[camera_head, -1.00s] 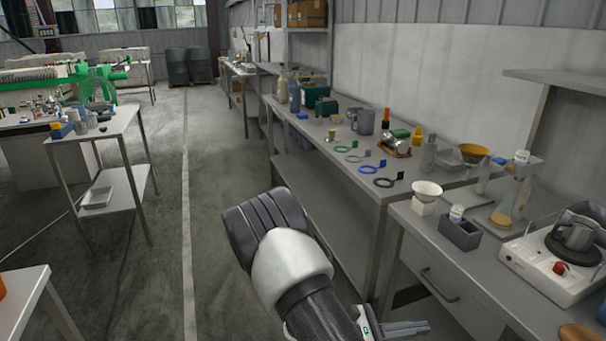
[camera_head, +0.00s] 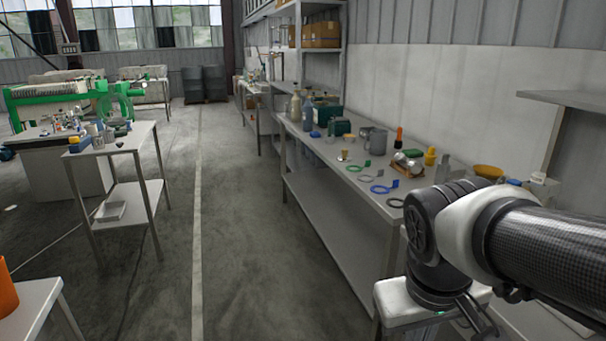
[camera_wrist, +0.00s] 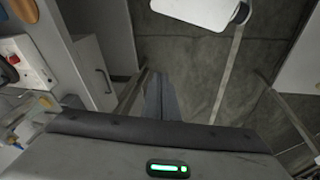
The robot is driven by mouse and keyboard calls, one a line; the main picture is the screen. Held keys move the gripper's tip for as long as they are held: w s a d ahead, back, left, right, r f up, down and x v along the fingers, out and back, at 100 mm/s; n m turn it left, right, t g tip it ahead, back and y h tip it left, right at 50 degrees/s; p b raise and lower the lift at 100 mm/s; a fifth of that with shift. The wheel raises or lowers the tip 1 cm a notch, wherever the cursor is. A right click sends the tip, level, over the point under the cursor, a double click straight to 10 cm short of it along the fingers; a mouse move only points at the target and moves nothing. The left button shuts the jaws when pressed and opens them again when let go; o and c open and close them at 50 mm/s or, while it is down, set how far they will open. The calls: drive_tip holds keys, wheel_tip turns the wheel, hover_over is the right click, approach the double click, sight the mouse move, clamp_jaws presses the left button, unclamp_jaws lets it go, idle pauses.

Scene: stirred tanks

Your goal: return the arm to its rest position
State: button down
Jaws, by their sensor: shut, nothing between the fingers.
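My arm reaches in from the right edge of the head view, bent, with its dark wrist joint over the near end of the right bench. In the wrist view my gripper (camera_wrist: 159,82) has its two grey fingers together, with nothing between them. Beyond the fingers are the concrete floor and the front of a drawer unit (camera_wrist: 92,70). In the head view the fingers are not clear below the wrist. The arm hides much of the nearer bench there.
The long right bench (camera_head: 333,172) bears a grey jug (camera_head: 375,142), coloured rings and bottles. The aisle floor is clear. A white hotplate (camera_wrist: 32,62) shows in the wrist view.

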wheel_tip(320, 180, up, 24)
drive_tip(key=s+a+m+t+y+p, duration=0.1)
drive_tip(key=a+t+p, duration=0.1)
drive_tip(key=p, duration=1.7)
drive_tip(key=shift+s+a+f+t, duration=0.2)
drive_tip(key=shift+s+a+t, duration=0.05)
drive_tip(key=shift+t, duration=0.15)
